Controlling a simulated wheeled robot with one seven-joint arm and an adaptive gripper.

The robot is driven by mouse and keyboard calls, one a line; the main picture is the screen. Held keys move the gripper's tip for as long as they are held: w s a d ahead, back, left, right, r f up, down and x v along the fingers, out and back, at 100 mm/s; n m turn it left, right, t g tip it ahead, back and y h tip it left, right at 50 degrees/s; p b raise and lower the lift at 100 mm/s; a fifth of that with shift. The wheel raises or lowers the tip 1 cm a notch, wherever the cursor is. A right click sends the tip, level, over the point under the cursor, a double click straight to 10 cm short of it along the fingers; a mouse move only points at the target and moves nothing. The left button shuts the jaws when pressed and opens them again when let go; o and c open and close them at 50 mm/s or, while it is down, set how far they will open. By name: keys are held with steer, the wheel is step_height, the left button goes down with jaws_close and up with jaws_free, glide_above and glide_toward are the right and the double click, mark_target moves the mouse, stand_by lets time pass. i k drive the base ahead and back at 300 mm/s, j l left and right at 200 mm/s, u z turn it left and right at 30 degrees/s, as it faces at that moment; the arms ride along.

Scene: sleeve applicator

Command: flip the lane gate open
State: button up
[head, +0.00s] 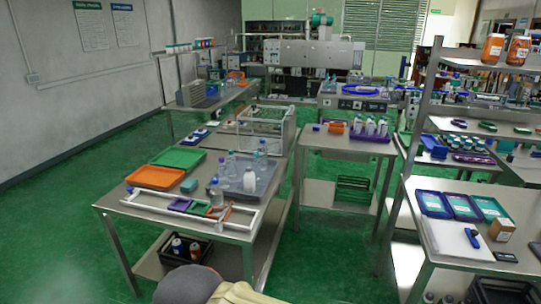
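I cannot make out a lane gate for certain. A white frame (160,208) lies along the front of the near steel table (125,222), with small purple and green pieces and an orange piece in it. A large grey machine (315,54) stands at the back of the room, too far off to show any gate on it. My gripper is not in view. A grey rounded part and a beige part at the bottom edge look like my own body.
The near table holds an orange tray (154,179), a green tray (179,158) and a grey tray (267,186) with several bottles. A steel shelf rack (419,120) stands at right. Green floor (60,225) is free at left.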

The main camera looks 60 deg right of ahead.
mark_target(231, 202)
steer(key=i+l+z, duration=0.1)
steer(key=l+z, duration=0.2)
steer(key=i+l+z, duration=0.15)
steer(key=l+z, duration=0.2)
steer(key=i+l+z, duration=0.3)
steer(key=l, duration=0.15)
steer(key=i+l, duration=0.35)
steer(key=l, duration=0.2)
steer(key=i+l+z, duration=0.1)
steer(key=i+l, duration=0.25)
steer(key=l, duration=0.2)
